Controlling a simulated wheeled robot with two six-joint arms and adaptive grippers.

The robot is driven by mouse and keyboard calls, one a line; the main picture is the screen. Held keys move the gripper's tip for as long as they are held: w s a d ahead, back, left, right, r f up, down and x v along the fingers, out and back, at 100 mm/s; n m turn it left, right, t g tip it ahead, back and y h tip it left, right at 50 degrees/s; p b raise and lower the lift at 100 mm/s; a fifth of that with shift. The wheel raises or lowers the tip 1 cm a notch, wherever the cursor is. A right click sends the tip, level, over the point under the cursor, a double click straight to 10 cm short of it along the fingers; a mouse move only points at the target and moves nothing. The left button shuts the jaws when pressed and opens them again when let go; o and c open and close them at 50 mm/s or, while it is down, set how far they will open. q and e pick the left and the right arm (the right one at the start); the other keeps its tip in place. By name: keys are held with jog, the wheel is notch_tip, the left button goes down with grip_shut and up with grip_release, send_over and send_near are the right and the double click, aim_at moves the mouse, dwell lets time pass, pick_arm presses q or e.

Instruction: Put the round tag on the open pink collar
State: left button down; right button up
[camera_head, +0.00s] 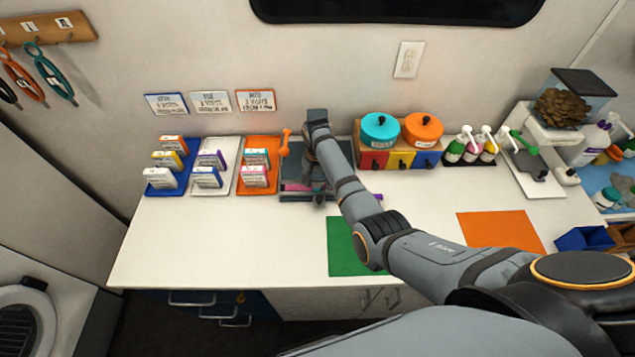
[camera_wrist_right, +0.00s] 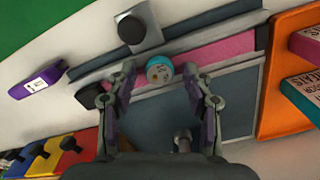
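The pink collar (camera_wrist_right: 222,48) lies as a flat strip along the grey tray in the right wrist view; a pink bit (camera_head: 295,187) shows in the head view beside my arm. The round tag (camera_wrist_right: 159,70), teal and white, appears to rest on the collar; whether it is fastened to it I cannot tell. My right gripper (camera_wrist_right: 160,75) is over the tray, its two fingers apart on either side of the tag, with gaps to both. In the head view my right gripper (camera_head: 318,170) partly covers the tray. My left gripper is not in view.
A dark knob (camera_wrist_right: 132,28) on a grey block stands by the collar. A purple marker-like item (camera_wrist_right: 40,82) lies beside the tray. An orange tray (camera_head: 276,152) with small boxes is left of it, colored drawers (camera_head: 400,160) right. A green mat (camera_head: 345,250) lies in front.

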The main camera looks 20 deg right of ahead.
aim_at(317, 185)
jog(key=shift+r, duration=0.1)
pick_arm(q)
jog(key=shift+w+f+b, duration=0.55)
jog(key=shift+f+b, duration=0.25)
jog(key=shift+b, duration=0.1)
pick_arm(e)
notch_tip(317, 185, up, 12)
jog(key=shift+r, duration=0.2)
